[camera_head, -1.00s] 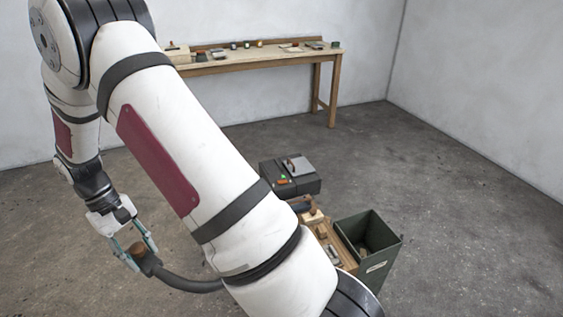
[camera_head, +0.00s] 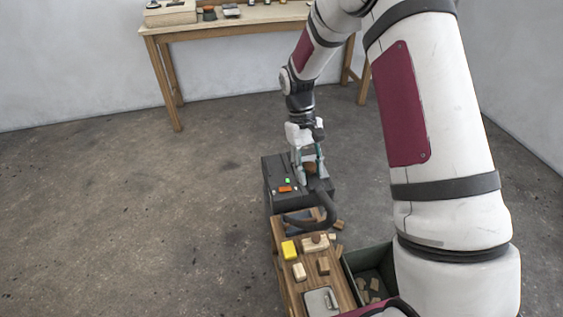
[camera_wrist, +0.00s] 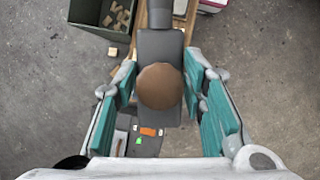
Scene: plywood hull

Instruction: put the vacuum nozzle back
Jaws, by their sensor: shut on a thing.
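My gripper (camera_head: 309,174) is shut on the vacuum nozzle, a dark grey piece with a round brown top (camera_head: 311,168), and holds it over or at the black vacuum unit (camera_head: 282,176). In the wrist view the nozzle (camera_wrist: 158,50) lies between the teal finger pads of my gripper (camera_wrist: 160,86). A dark hose (camera_head: 331,210) curves from the nozzle toward the front; it also shows in the wrist view (camera_wrist: 160,14). The unit has a green and an orange light on top. Its nozzle seat is hidden behind my gripper, and I cannot tell whether the nozzle touches it.
In front stands a wooden worktop (camera_head: 285,260) with a yellow block (camera_head: 289,250), wooden blocks and a metal item (camera_head: 321,301). A green bin (camera_head: 352,269) with wood scraps stands right of it. A long table (camera_head: 240,24) is behind. The floor at left is clear.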

